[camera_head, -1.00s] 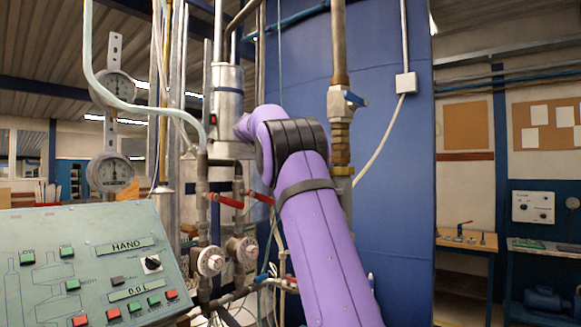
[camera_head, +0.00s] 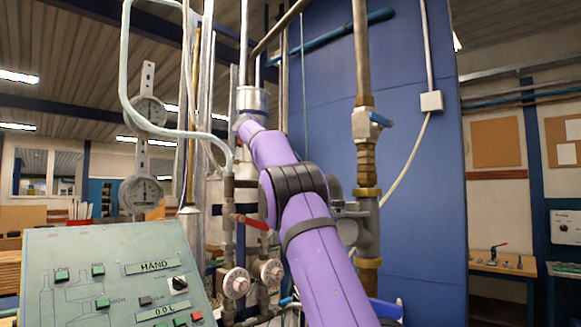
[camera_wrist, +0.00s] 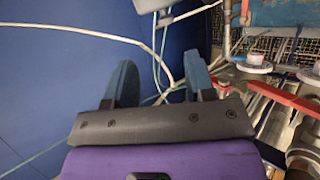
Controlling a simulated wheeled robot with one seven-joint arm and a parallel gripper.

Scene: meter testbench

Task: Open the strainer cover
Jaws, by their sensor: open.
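A grey metal fitting (camera_head: 354,222), which may be the strainer, sits on the brass and grey pipe to the right of my arm in the head view. My arm partly covers its left side, and I cannot make out its cover clearly. My gripper (camera_wrist: 160,86) is open and empty in the wrist view, its two blue fingers well apart in front of the blue wall. In the head view my gripper is hidden behind my arm. The fitting is not clearly identifiable in the wrist view.
A green control panel (camera_head: 112,280) stands at the lower left. A red valve handle (camera_head: 251,222) and round white knobs (camera_head: 237,283) are left of my arm. A red handle also shows in the wrist view (camera_wrist: 284,96). Cables cross the blue wall (camera_head: 420,220).

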